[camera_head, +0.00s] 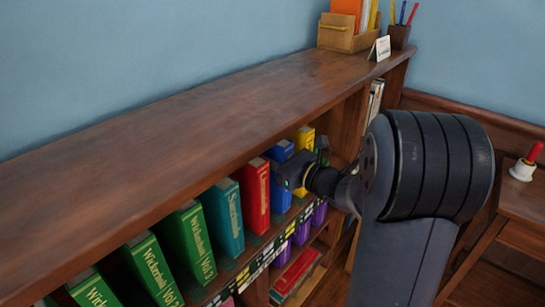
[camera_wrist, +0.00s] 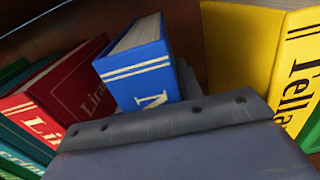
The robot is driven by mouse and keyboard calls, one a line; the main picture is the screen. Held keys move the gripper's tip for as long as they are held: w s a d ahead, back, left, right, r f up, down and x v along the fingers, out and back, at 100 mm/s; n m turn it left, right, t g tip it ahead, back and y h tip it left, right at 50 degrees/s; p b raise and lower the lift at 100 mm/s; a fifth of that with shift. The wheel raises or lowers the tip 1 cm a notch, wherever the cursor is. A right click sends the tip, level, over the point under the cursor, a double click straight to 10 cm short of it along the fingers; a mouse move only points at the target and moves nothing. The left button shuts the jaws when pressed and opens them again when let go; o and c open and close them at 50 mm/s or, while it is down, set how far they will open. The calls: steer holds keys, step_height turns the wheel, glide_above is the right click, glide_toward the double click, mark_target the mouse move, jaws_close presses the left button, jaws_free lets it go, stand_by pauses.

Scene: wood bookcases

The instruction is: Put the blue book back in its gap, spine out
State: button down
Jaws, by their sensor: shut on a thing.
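The blue book (camera_head: 280,190) stands in the upper shelf row, between a red book (camera_head: 255,193) and a yellow book (camera_head: 305,138). In the wrist view the blue book (camera_wrist: 140,70) shows its banded spine with a white letter facing out and its page tops. It looks slightly tilted there. My gripper (camera_head: 298,170) is at the front of the blue book and shut on it. In the wrist view the grey gripper body (camera_wrist: 180,135) hides the book's lower part. How deep the book sits, and whether it touches its neighbours, I cannot tell.
A teal book (camera_head: 224,217) and several green books (camera_head: 190,240) stand to the left, with spaces between them. Purple books (camera_head: 302,232) are on the shelf below. The bookcase top (camera_head: 150,135) overhangs the row. A side table with a bell (camera_head: 524,166) stands at right.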

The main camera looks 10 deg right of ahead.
steer(key=c, duration=1.4)
jaws_free()
steer(key=shift+f, duration=0.2)
steer(key=shift+c, duration=0.2)
steer(key=o, duration=0.5)
steer(key=shift+r, duration=0.1)
steer(key=shift+r, duration=0.2)
steer(key=v, duration=1.2)
